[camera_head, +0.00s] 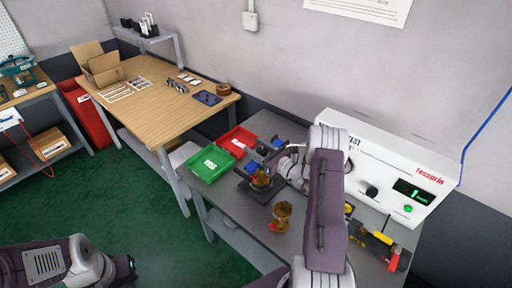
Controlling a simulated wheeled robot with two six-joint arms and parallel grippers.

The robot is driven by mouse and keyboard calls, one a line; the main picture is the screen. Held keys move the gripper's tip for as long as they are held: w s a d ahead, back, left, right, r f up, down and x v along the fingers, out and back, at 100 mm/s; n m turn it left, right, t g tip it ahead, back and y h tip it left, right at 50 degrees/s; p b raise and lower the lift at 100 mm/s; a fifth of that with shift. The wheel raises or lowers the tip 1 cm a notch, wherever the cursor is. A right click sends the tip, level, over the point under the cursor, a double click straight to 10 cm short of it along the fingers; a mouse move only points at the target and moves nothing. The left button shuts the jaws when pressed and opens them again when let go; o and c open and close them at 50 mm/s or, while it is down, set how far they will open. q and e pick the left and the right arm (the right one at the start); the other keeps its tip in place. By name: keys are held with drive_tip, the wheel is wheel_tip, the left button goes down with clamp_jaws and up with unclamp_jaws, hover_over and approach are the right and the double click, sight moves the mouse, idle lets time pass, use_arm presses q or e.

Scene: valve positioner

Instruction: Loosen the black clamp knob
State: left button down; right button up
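A dark fixture (257,190) sits on the grey bench with a brass-coloured valve part (262,179) on it. I cannot pick out the black clamp knob; my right arm hides part of the area around the fixture. My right gripper (268,162) is at the fixture, just above and behind the brass part. Its fingers are too small and too covered to show whether they are open or shut, or touching anything. My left arm (75,262) is low at the bottom left, far from the bench, and its fingers do not show clearly.
On the grey bench (235,205) are a green bin (211,163), a red bin (238,140) and a second brass part (282,214). A white test unit (395,165) stands behind, with yellow-handled tools (376,244) before it. A wooden table (165,115) stands to the left.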

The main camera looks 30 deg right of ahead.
clamp_jaws()
drive_tip(key=shift+a+f+n+g+y+b, duration=0.15)
drive_tip(key=shift+f+n+g+y+b, duration=0.15)
drive_tip(key=shift+n+y+b, duration=0.5)
drive_tip(key=y+b, duration=0.1)
drive_tip(key=n+g+y, duration=0.1)
drive_tip(key=n+g+y+b, duration=0.1)
drive_tip(key=shift+s+a+b, duration=0.2)
drive_tip(key=shift+a+b, duration=0.05)
drive_tip(key=shift+b, duration=0.1)
drive_tip(key=n+g+y+b, duration=0.3)
drive_tip(key=y, duration=0.1)
drive_tip(key=shift+s+a+r+g, duration=0.1)
drive_tip(key=shift+s+a+g, duration=0.2)
drive_tip(key=shift+a, duration=0.05)
drive_tip(key=shift+s+a+r+n+g+y+b, duration=0.15)
drive_tip(key=shift+n+g+y+b, duration=0.25)
drive_tip(key=shift+n+g+b, duration=0.2)
drive_tip(key=shift+o, duration=2.1)
unclamp_jaws()
